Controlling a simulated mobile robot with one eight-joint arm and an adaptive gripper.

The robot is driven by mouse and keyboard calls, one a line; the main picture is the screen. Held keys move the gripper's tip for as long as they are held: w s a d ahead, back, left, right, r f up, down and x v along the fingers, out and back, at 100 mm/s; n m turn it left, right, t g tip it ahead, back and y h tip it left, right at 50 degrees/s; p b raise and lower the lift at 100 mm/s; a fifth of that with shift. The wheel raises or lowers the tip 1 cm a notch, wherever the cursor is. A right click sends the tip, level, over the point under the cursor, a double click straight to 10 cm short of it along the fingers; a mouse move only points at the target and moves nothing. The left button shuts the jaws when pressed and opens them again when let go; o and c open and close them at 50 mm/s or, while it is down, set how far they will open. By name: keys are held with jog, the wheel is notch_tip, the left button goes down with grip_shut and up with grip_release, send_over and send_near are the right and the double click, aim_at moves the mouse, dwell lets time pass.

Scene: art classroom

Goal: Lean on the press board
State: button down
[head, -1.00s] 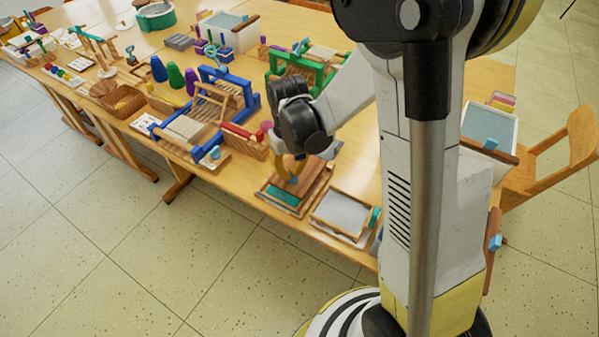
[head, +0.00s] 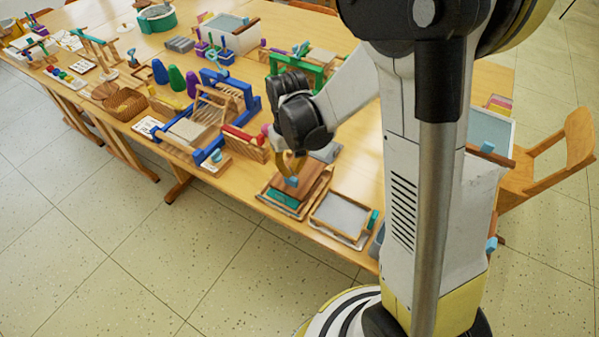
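A brown wooden board (head: 312,186), which looks like the press board, lies over a wood-framed base on the near edge of the long table. A teal sheet or panel (head: 284,200) shows along its near side. A small light-blue knob (head: 291,182) stands on the board's near left part. My gripper (head: 290,171), with yellowish fingers under a dark wrist, points down right at the knob. The fingers are small and partly covered by the wrist. I cannot tell whether they grip the knob, press on it or stay just above it.
A wood-framed grey screen (head: 341,215) lies right of the board, close to the table edge. A red-topped wooden rack (head: 245,142) and a blue loom (head: 229,96) stand to the left, a green loom (head: 313,70) behind. A wooden chair (head: 553,160) is at right.

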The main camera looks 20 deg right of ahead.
jog(key=shift+r+p, duration=1.4)
jog(key=shift+r, duration=0.85)
jog(key=shift+r, duration=0.2)
jog(key=s+r+m+t, duration=0.1)
jog(key=s+r+t, duration=0.6)
jog(key=s+r, duration=0.5)
notch_tip(320, 180, up, 5)
jog(key=shift+s+f, duration=0.2)
jog(key=shift+s, duration=0.15)
